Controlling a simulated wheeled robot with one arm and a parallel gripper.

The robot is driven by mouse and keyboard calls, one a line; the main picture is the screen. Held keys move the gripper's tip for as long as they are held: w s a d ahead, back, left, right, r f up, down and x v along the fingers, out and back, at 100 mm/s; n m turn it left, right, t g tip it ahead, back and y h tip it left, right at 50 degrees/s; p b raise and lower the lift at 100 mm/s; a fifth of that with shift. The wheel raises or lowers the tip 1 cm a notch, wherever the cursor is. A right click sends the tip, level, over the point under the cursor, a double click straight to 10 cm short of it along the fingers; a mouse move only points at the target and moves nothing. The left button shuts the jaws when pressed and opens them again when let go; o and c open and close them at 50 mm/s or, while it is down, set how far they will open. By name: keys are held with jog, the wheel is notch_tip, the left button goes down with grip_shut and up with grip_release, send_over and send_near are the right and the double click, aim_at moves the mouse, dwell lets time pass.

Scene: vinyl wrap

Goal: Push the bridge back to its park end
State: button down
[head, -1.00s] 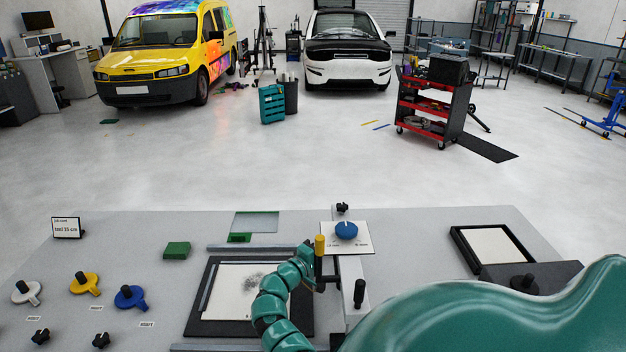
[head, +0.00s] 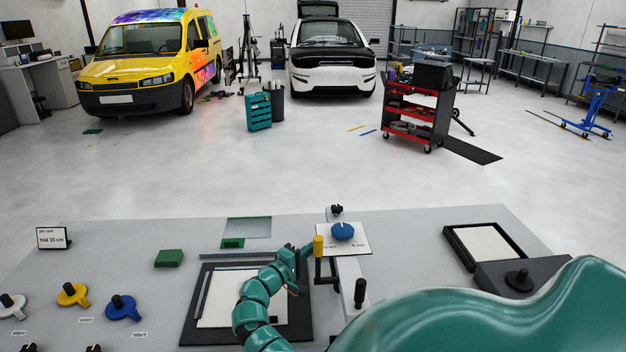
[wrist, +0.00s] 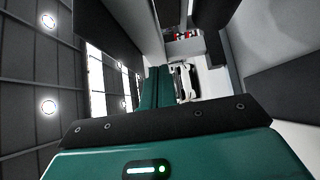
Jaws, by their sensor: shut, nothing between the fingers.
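The pale beam that looks like the bridge (head: 350,270) runs front to back on the bench, right of the black-framed board (head: 297,324). A yellow-topped post (head: 318,245) stands at its left side on a dark bracket (head: 326,272). My teal arm reaches up over the board, and my gripper (head: 306,250) is shut and empty just left of the yellow post. I cannot tell whether it touches the post. The wrist view shows my teal gripper body close up and little of the bench.
A blue knob (head: 343,231) on a white plate and a black knob (head: 360,292) are by the beam. A rail (head: 235,255) lies behind the board. A green block (head: 169,258) and coloured knobs (head: 122,307) are left; a framed tray (head: 455,236) is right.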

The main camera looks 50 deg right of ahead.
jog(key=a+b, duration=0.3)
jog(key=a, duration=0.6)
jog(key=shift+w+a, duration=0.2)
jog(key=shift+w, duration=0.1)
jog(key=shift+f, duration=0.1)
